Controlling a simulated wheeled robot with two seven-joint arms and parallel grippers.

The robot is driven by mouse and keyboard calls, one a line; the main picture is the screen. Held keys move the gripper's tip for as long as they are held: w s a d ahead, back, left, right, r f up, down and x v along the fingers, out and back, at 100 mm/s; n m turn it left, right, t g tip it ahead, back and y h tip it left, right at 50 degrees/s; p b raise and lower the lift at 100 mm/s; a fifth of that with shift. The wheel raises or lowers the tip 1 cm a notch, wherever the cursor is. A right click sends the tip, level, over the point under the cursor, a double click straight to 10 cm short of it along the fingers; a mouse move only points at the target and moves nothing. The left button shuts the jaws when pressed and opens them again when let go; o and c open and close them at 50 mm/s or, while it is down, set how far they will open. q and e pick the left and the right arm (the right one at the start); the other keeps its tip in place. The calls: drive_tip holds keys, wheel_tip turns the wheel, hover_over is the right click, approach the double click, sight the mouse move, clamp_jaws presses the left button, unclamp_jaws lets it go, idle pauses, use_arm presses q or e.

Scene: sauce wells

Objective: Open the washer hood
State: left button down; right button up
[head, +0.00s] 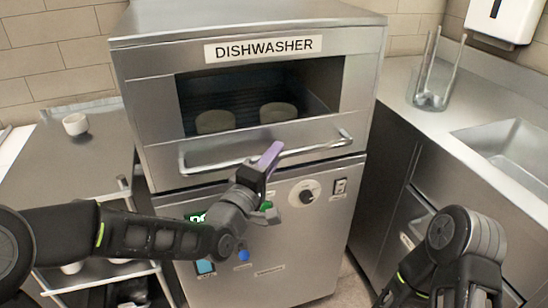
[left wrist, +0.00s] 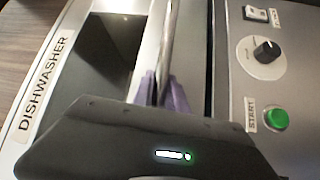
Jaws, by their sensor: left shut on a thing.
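The dishwasher hood (head: 150,120) is a metal box marked DISHWASHER, with a dark window through which two round pale things (head: 278,112) show inside. A bar handle (head: 215,166) runs along the hood's lower front. My left gripper (head: 268,160) is at the right half of this bar. In the left wrist view its purple fingers (left wrist: 165,92) are shut around the bar (left wrist: 170,40). The hood's lower edge lies just above the lower cabinet. My right arm shows at the lower right of the head view, but its gripper fingers are out of the picture.
The lower panel holds a dial (head: 304,192), a switch (head: 340,186) and a green START button (left wrist: 276,118). A cart (head: 75,160) with a small cup (head: 75,124) stands at left. A counter with a sink (head: 510,150) and a clear container (head: 430,98) is at right.

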use_arm(q)
wheel_tip(320, 180, up, 32)
drive_tip(key=p, duration=0.8)
drive_tip(key=shift+p, duration=0.3)
drive_tip(key=shift+f, duration=0.1)
drive_tip(key=c, duration=1.3)
unclamp_jaws()
drive_tip(key=shift+f, duration=0.1)
drive_tip(key=b+v, duration=0.3)
drive_tip(key=v, duration=0.5)
drive_tip(key=shift+b, duration=0.4)
